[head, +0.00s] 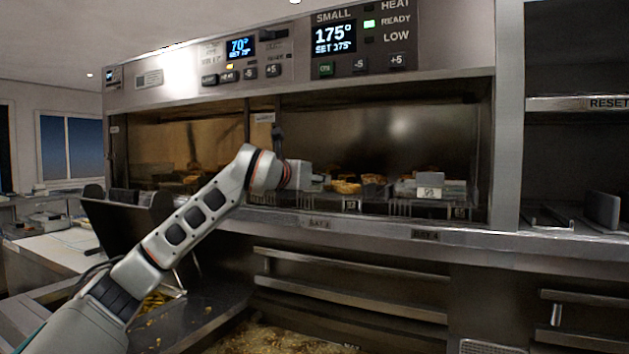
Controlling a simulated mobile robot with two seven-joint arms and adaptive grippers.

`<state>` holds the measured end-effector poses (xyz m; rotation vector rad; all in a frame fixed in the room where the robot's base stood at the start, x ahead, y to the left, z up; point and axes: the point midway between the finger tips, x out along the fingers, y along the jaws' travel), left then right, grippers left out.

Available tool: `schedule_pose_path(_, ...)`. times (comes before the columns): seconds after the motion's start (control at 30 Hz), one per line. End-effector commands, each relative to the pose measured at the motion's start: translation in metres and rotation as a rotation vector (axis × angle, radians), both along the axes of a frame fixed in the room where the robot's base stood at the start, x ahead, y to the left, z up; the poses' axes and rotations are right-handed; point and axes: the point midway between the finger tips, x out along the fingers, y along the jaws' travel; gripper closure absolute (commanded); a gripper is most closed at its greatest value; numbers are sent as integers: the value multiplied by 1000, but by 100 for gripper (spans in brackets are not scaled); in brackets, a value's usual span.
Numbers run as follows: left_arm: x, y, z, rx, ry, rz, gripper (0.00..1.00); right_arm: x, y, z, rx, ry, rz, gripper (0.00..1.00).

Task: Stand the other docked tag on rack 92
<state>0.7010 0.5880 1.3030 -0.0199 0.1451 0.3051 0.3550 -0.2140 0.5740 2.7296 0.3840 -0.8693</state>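My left arm comes in from the left and reaches into the lit warming cabinet. My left gripper (312,174) is at the racks left of the middle of the opening. It is small and seen from behind, so I cannot tell whether its fingers are open or hold anything. A pale tag with dark marking (430,192) stands at the front of the right-hand rack, right of the gripper and apart from it; its number is too small to read surely. A dark upright plate (603,210) stands in the right bay under the RESET strip. My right gripper is not in view.
Fried food (347,186) lies in the racks behind a metal front ledge (370,229). A control panel (360,45) overhangs the opening. Handled drawers (350,295) are below. A dark open lid or panel (115,225) stands at the left, near a counter.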

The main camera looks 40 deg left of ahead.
Motion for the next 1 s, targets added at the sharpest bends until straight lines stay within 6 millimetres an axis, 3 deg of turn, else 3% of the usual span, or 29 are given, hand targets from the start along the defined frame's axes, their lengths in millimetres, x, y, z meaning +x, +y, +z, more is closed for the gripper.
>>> schedule_pose_path(0.17, 1, 0, -3, -2, 6, -1, 85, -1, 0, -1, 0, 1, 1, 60)
schedule_pose_path(0.2, 1, -1, -3, -1, 7, -1, 61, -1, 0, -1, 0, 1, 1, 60)
schedule_pose_path(0.27, 1, -1, -4, -1, 7, -1, 49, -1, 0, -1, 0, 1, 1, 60)
schedule_pose_path(0.73, -4, -1, -2, -1, 6, 0, 49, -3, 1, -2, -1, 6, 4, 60)
schedule_pose_path(1.0, -47, -15, 5, 3, 4, -1, 49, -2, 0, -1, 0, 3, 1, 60)
